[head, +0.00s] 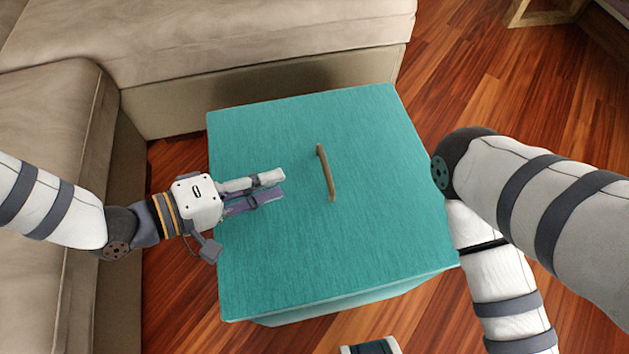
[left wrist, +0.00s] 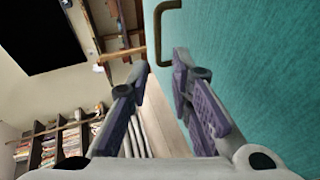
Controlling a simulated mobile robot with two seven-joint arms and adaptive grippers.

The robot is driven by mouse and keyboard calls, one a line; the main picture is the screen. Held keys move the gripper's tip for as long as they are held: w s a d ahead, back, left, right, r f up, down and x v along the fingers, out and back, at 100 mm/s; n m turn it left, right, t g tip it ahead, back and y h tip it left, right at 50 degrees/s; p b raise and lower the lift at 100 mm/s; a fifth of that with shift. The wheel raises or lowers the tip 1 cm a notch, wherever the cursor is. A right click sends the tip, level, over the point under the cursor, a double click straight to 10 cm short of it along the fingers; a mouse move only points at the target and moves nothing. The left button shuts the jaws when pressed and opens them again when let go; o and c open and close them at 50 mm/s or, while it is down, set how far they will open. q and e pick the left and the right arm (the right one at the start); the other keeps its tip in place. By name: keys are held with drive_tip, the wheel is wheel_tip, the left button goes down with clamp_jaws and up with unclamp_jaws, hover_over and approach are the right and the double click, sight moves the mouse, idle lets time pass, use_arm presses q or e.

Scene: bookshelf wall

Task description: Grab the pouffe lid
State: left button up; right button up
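The pouffe lid (head: 380,230) is a teal, fabric-textured square top in the middle of the head view. It lies flat on the pouffe, and a thin brown handle (head: 326,172) stands near its middle. My left gripper (head: 284,185) is above the lid's left half, with its fingers pointing right at the handle and a gap short of it. Its two fingers are apart with nothing between them. In the left wrist view, the handle (left wrist: 157,35) is beyond the fingertips and the teal lid (left wrist: 250,60) fills the right side. My right gripper is out of view.
A beige sofa (head: 200,45) runs behind and along the left of the pouffe, close to it. Wooden floor (head: 470,75) is clear at the back right. A bookshelf (left wrist: 70,140) shows in the left wrist view. My right arm is beside the pouffe's right edge.

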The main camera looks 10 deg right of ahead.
sight(323, 166)
use_arm(q)
drive_tip(key=b+x, duration=0.2)
drive_tip(key=x, duration=0.8)
drive_tip(key=shift+s+d, duration=0.15)
drive_tip(key=shift+d, duration=0.05)
clamp_jaws()
drive_tip(key=shift+r, duration=0.2)
